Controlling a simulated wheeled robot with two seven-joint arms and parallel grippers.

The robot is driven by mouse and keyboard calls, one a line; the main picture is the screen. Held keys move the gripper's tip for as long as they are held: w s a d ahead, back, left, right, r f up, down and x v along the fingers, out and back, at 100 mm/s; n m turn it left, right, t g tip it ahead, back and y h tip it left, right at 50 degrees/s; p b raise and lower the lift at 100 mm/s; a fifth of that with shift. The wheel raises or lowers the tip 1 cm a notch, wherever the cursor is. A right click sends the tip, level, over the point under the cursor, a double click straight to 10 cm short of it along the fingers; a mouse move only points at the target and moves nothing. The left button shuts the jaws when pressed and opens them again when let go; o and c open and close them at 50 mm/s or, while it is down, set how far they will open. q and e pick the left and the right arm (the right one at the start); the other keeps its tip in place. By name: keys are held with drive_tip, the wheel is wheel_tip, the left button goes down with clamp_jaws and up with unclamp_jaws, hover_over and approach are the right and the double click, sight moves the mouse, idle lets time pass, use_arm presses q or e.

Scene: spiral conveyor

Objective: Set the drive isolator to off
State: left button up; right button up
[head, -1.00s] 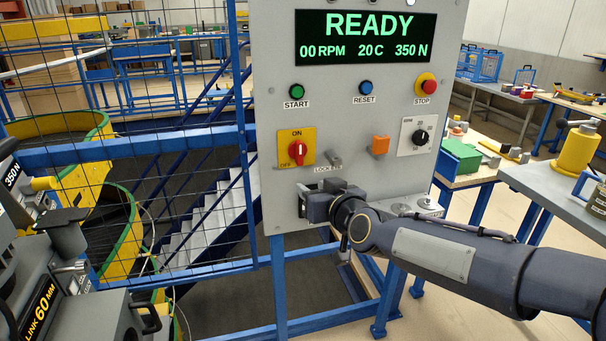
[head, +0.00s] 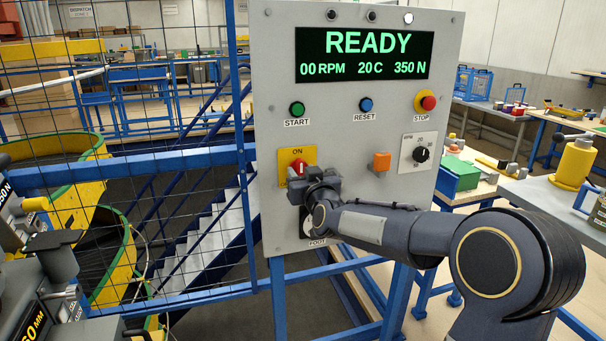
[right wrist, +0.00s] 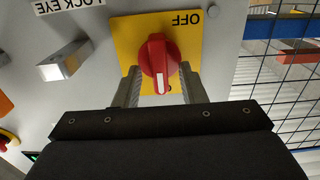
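The drive isolator is a red rotary knob (head: 298,167) on a yellow plate (head: 283,160) at the panel's left, with its handle upright toward ON. In the right wrist view the picture is upside down: the red knob (right wrist: 160,62) has a white mark, and OFF shows on the yellow plate (right wrist: 195,40). My right gripper (head: 306,181) is at the knob's lower part. In the wrist view its two fingers (right wrist: 160,80) stand on either side of the knob, with gaps visible, so it is open around it. ON is hidden there. My left gripper is not in view.
The grey panel (head: 350,105) reads READY, 00 RPM. A grey lock eye (right wrist: 65,60) sticks out beside the isolator, and an orange block (head: 379,162) and a black dial (head: 421,154) are to its right. A blue-framed mesh fence (head: 120,170) borders the panel's left.

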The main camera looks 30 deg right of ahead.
clamp_jaws()
drive_tip(key=shift+n, duration=0.4)
drive_tip(key=n+p, duration=0.1)
drive_tip(key=n, duration=0.1)
drive_tip(key=shift+a+n+p, duration=0.15)
drive_tip(key=shift+n+p, duration=0.2)
drive_tip(key=shift+n, duration=0.05)
drive_tip(key=n+p, duration=0.1)
drive_tip(key=n, duration=0.3)
drive_tip(key=shift+a+n, duration=0.1)
drive_tip(key=shift+n, duration=0.2)
drive_tip(key=n+p, duration=0.1)
drive_tip(key=n, duration=0.3)
drive_tip(key=shift+a+f+n+p, duration=0.1)
drive_tip(key=shift+f+n+p, duration=0.05)
drive_tip(key=shift+n+p, duration=0.2)
drive_tip(key=n+p, duration=0.1)
drive_tip(key=n, duration=0.4)
drive_tip(key=shift+f, duration=0.2)
drive_tip(key=shift+n, duration=0.25)
